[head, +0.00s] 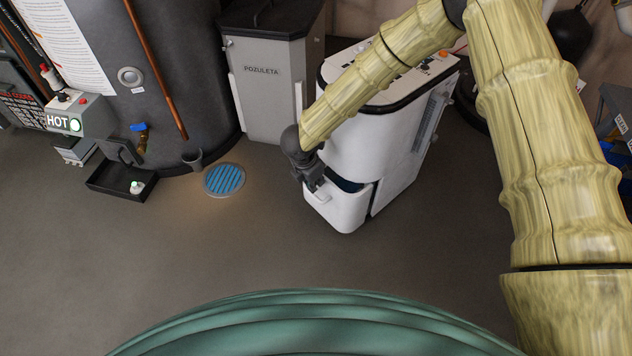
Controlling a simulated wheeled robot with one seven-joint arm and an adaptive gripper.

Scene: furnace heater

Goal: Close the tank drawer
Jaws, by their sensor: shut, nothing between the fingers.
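The tank drawer (345,212) is the white lower front part of a white appliance (365,135) with a black-rimmed top. The drawer stands out from the body, and a dark gap shows behind its front wall. My gripper (315,183) is dark grey, shut and empty. It points down at the drawer's upper left edge, in front of the appliance body. I cannot tell whether its tips touch the drawer. My arm passes over the appliance top and hides part of it.
A large dark tank (175,70) with a copper pipe stands at left, with a black tray (120,180) at its foot. A grey cabinet (265,85) marked POZULETA stands behind. A round blue floor drain (224,180) lies left of the drawer. The floor in front is clear.

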